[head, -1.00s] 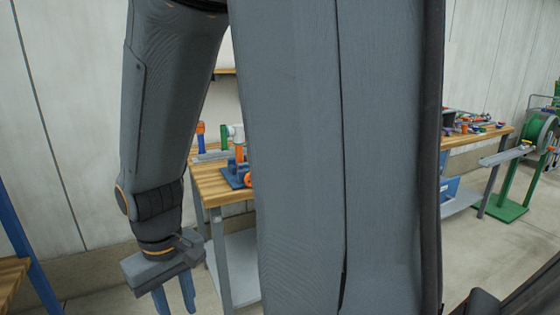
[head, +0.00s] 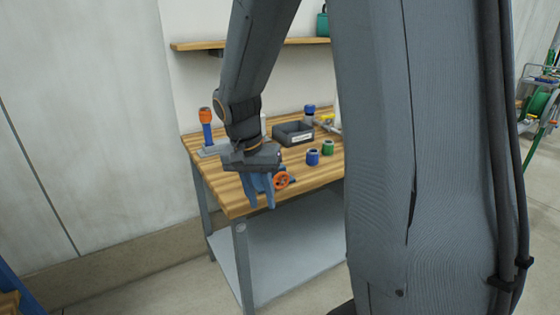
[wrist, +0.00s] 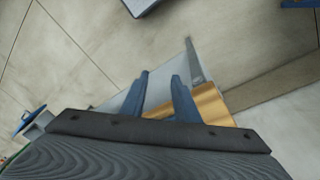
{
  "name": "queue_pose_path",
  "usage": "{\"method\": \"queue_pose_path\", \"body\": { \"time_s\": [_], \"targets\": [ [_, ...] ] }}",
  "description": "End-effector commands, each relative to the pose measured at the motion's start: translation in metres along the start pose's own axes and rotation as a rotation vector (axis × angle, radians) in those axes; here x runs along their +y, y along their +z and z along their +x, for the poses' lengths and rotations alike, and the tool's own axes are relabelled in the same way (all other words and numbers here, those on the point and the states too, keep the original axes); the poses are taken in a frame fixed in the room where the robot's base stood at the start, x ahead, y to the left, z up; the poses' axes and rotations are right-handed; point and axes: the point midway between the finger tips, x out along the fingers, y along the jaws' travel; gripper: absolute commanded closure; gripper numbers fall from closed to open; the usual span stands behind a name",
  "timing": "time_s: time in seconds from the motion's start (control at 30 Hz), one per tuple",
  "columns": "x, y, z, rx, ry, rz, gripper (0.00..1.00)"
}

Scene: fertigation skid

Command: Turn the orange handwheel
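The orange handwheel (head: 282,180) shows in the head view, small and upright, near the front edge of the wooden workbench. It sits on a blue fitting that my gripper partly hides. My gripper (head: 261,203) points down in front of the wheel in the head view, just to its left in the picture; how far apart they are in depth I cannot tell. In the wrist view my gripper (wrist: 160,76) has its two blue fingers apart with nothing between them. The handwheel does not show in the wrist view.
The workbench (head: 235,195) has a grey lower shelf (head: 285,255). On top are a dark tray (head: 293,133), blue (head: 313,157) and green (head: 328,147) fittings, and an orange-topped blue post (head: 206,125). A wall shelf (head: 215,44) is above. Floor in front is clear.

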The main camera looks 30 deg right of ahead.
Motion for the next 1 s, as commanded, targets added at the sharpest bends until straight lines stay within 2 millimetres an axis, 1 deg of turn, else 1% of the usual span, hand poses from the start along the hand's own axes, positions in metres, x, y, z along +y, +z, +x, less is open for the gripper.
{"method": "queue_pose_path", "body": {
  "time_s": [0.03, 0.07, 0.1, 0.2, 0.3, 0.4, 0.53, 0.63, 1.0],
  "targets": [
    [-0.002, -0.021, -0.012, 0.021, 0.018, 0.099, 0.72],
    [-0.003, -0.032, -0.016, 0.034, 0.029, 0.165, 0.72],
    [-0.004, -0.048, -0.022, 0.055, 0.041, 0.25, 0.72],
    [-0.007, -0.082, -0.035, 0.107, 0.065, 0.444, 0.72],
    [-0.008, -0.109, -0.044, 0.154, 0.077, 0.599, 0.72],
    [-0.009, -0.127, -0.051, 0.188, 0.081, 0.707, 0.72],
    [-0.009, -0.138, -0.053, 0.212, 0.082, 0.776, 0.72],
    [-0.008, -0.14, -0.046, 0.215, 0.083, 0.79, 0.72],
    [0.0, -0.148, 0.006, 0.213, 0.084, 0.788, 0.72]
  ]
}}
